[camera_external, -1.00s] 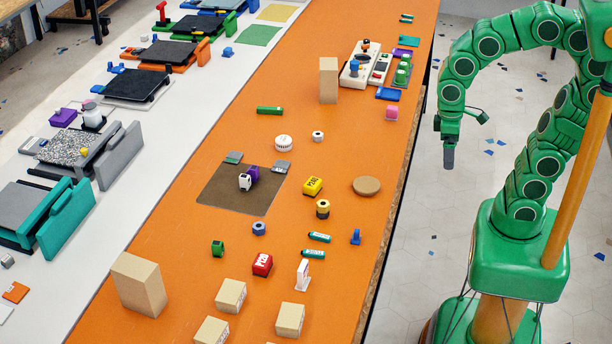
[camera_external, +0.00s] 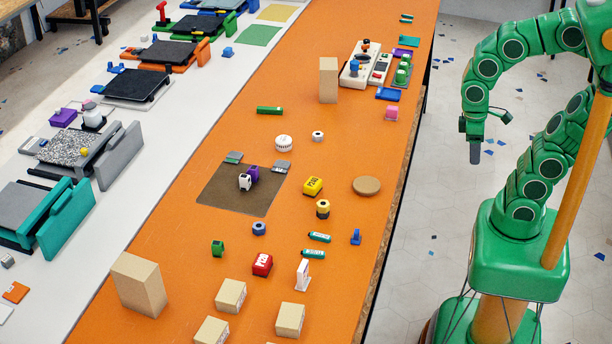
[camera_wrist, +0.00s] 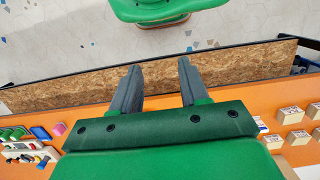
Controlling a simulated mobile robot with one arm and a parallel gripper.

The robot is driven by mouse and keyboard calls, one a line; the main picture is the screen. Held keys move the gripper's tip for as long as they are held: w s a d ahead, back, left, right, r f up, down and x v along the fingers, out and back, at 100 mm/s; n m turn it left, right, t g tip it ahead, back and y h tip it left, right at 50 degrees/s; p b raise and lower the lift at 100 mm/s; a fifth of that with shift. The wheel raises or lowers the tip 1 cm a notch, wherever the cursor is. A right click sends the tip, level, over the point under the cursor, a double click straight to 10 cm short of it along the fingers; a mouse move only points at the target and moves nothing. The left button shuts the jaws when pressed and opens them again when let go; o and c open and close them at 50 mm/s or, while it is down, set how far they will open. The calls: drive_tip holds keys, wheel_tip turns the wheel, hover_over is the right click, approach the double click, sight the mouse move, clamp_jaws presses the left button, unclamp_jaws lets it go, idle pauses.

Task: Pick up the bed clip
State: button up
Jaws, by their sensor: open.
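I cannot tell for certain which piece is the bed clip. A small blue clip-like piece (camera_external: 355,237) stands on the orange table near its right edge. Two small grey pieces, one at the back left (camera_external: 234,157) and one at the back right (camera_external: 282,167), sit at the corners of a brown plate (camera_external: 225,200). My gripper (camera_external: 475,158) hangs pointing down, right of the table and well apart from all of these. In the wrist view my gripper (camera_wrist: 158,88) has its two dark fingers spread with nothing between them.
The orange table (camera_external: 180,240) holds a yellow block (camera_external: 313,186), a red block (camera_external: 262,265), a round tan disc (camera_external: 367,186), a tall tan box (camera_external: 328,80) and several cartons. Printers line the white counter (camera_external: 165,130). The wrist view shows the table's chipboard edge (camera_wrist: 225,70).

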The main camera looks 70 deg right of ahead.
drive_tip(key=m+g+y, duration=0.1)
drive_tip(key=m+y, duration=1)
drive_tip(key=m, duration=0.1)
hover_over(356, 236)
drive_tip(key=s+d, duration=0.4)
drive_tip(key=s, duration=0.1)
wheel_tip(356, 236, down, 16)
drive_tip(key=r, duration=0.1)
drive_tip(key=w+d+f+m, duration=0.1)
drive_tip(key=w+f, duration=0.1)
drive_tip(key=f, duration=0.1)
drive_tip(key=w+d+f+m+t+y, duration=0.1)
drive_tip(key=f+m, duration=0.1)
drive_tip(key=f, duration=0.1)
drive_tip(key=w+f+m+t+y, duration=0.1)
drive_tip(key=w+f+m, duration=0.1)
drive_tip(key=shift+w+d+f, duration=0.35)
drive_tip(key=shift+d+f, duration=0.05)
drive_tip(key=shift+r+x, duration=0.2)
drive_tip(key=shift+x, duration=1.75)
drive_tip(key=shift+r+x, duration=0.2)
drive_tip(key=shift+x, duration=1.75)
drive_tip(key=shift+s+a, duration=0.15)
drive_tip(key=shift+c, duration=0.2)
clamp_jaws()
